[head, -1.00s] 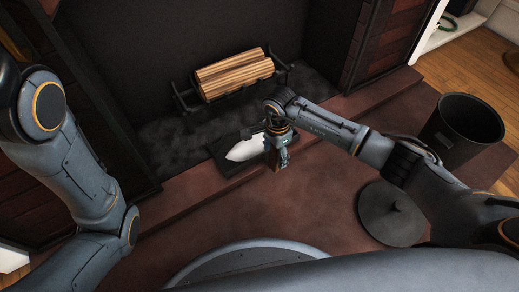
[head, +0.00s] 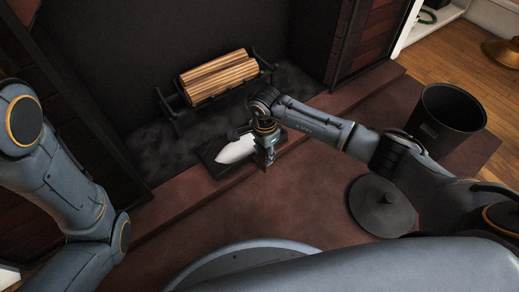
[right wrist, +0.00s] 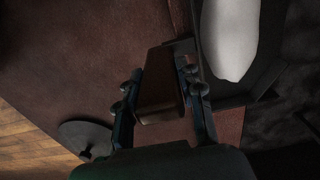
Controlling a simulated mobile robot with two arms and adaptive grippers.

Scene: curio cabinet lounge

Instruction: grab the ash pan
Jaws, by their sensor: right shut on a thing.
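The ash pan (head: 213,169) is a shallow dark tray with a pale mound of ash in it, at the front edge of the fireplace floor. In the right wrist view its dark wall (right wrist: 265,82) runs along the right side, and its brown handle (right wrist: 160,92) points back between the fingers. My right gripper (head: 266,160) is shut on that handle, also in the right wrist view (right wrist: 163,100). The pan's underside is hidden, so I cannot tell whether it is lifted. My left arm shows at the left; its gripper is out of view.
Split logs (head: 218,78) rest on a dark grate behind the pan. A black bucket (head: 445,122) stands on the reddish hearth at the right, with a round black lid (head: 385,207) in front of it. The hearth left of the lid is clear.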

